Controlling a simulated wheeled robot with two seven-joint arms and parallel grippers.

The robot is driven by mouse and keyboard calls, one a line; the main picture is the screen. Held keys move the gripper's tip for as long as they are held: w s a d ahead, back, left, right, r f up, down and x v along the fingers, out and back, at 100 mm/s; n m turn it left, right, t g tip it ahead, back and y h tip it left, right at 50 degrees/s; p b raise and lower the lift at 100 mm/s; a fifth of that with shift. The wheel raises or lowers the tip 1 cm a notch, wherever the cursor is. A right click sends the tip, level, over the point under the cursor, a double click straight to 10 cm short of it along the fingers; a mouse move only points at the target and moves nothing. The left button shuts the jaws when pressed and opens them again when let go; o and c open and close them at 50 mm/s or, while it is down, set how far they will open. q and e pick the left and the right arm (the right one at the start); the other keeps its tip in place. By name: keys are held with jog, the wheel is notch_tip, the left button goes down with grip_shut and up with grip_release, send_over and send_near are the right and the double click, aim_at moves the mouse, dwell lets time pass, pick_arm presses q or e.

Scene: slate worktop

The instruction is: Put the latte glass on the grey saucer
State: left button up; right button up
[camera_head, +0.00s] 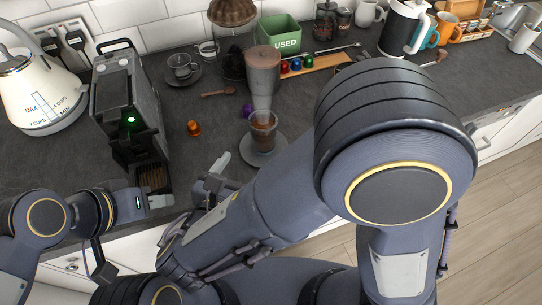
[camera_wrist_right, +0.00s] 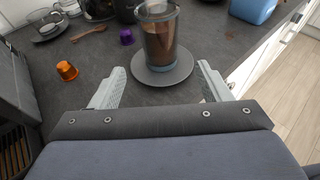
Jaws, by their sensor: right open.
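The latte glass (camera_head: 263,131) is clear with brown drink in it and stands upright on the grey saucer (camera_head: 247,156). In the right wrist view the glass (camera_wrist_right: 160,42) stands near the middle of the saucer (camera_wrist_right: 180,78). My right gripper (camera_head: 215,180) is open and empty, just in front of the saucer to its left in the head view. Its two fingers (camera_wrist_right: 160,88) are spread wide, with the glass beyond them and between them. My left gripper (camera_head: 156,200) is by the coffee machine's drip tray; its fingers are too unclear to tell.
The coffee machine (camera_head: 130,115) and white kettle (camera_head: 38,95) stand at left. An orange capsule (camera_head: 194,128) and purple capsule (camera_head: 247,111) lie on the worktop. A tall clear container (camera_head: 263,72) stands behind the glass. A green box (camera_head: 280,36) is at the back.

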jog(key=d+m+g+h, duration=0.1)
jog(key=d+m+g, duration=0.85)
jog(key=d, duration=0.65)
jog(key=s+d+m+y, duration=0.3)
jog(key=d+m+y, duration=0.1)
jog(key=m, duration=0.8)
jog(key=s+d+m+t+y, duration=0.1)
jog(key=s+d+m+y, duration=0.3)
jog(key=m, duration=0.8)
jog(key=shift+d+r+y, duration=0.35)
jog(key=shift+r+y, duration=0.05)
jog(key=shift+y, duration=0.6)
jog(key=shift+s+t, duration=0.1)
jog(key=shift+t, duration=0.15)
